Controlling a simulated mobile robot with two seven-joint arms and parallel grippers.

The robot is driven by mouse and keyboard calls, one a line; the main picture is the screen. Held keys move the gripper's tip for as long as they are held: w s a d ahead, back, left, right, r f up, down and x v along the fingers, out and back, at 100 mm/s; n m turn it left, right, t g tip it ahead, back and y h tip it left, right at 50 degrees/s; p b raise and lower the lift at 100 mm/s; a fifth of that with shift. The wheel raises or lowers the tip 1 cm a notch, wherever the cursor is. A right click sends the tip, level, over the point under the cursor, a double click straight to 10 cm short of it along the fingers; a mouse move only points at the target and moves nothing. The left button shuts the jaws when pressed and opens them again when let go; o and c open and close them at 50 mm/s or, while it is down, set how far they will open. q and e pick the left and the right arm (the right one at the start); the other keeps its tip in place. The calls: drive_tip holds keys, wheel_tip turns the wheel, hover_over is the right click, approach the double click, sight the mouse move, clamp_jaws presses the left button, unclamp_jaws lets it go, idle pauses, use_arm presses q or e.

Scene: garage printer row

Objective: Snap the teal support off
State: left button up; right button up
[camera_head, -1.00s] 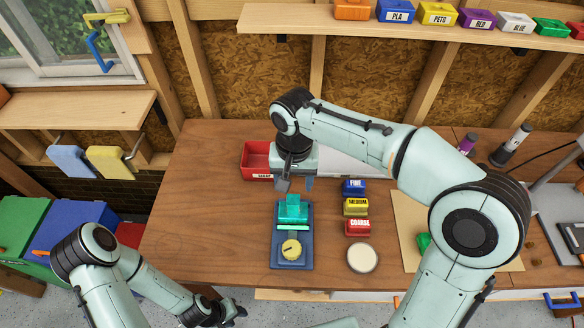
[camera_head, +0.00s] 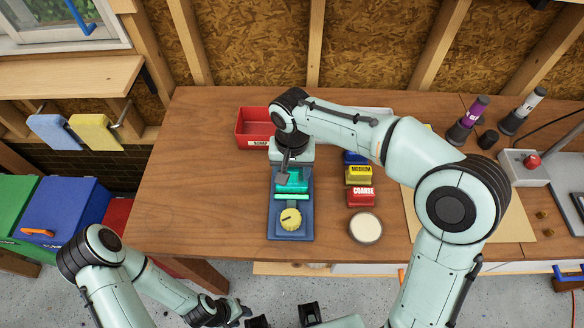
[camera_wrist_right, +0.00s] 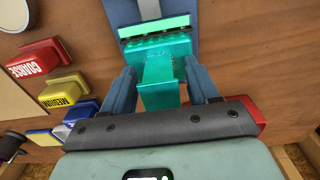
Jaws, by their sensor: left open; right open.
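The teal support (camera_wrist_right: 160,88) is a block sticking out from the teal piece clamped at the blue fixture (camera_head: 305,226); in the head view the teal piece (camera_head: 292,187) is partly covered by my arm. A lighter green bar (camera_wrist_right: 155,27) lies across the fixture beside it. My right gripper (camera_wrist_right: 163,75) is open, with one finger on each side of the support. Gaps show between fingers and support in the wrist view. My left gripper (camera_head: 283,317) is low at the bottom edge of the head view, open, empty and partly cut off.
A yellow dial (camera_head: 290,219) sits on the fixture's front. A red scrap bin (camera_head: 252,125) stands behind it. To the right are yellow (camera_head: 359,175) and red (camera_head: 361,197) labelled blocks and a round pale disc (camera_head: 366,227). The table's left side is clear.

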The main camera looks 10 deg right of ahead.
drive_tip(key=c, duration=1.1)
drive_tip(key=shift+o, duration=0.2)
use_arm(q)
drive_tip(key=shift+w+r, duration=0.1)
use_arm(e)
drive_tip(key=shift+r, duration=0.15)
drive_tip(key=shift+r+p, duration=0.55)
drive_tip(key=shift+r, duration=0.25)
drive_tip(key=shift+w+r+p, duration=0.1)
drive_tip(key=shift+r+p, duration=1)
drive_tip(key=shift+r, duration=0.9)
drive_tip(key=shift+r+p, duration=0.9)
drive_tip(key=shift+r, duration=0.85)
use_arm(q)
drive_tip(key=w+r, duration=0.5)
drive_tip(key=r, duration=0.1)
drive_tip(key=shift+w+r+t, duration=0.15)
drive_tip(key=shift+t, duration=0.15)
use_arm(e)
drive_tip(key=shift+f, duration=0.1)
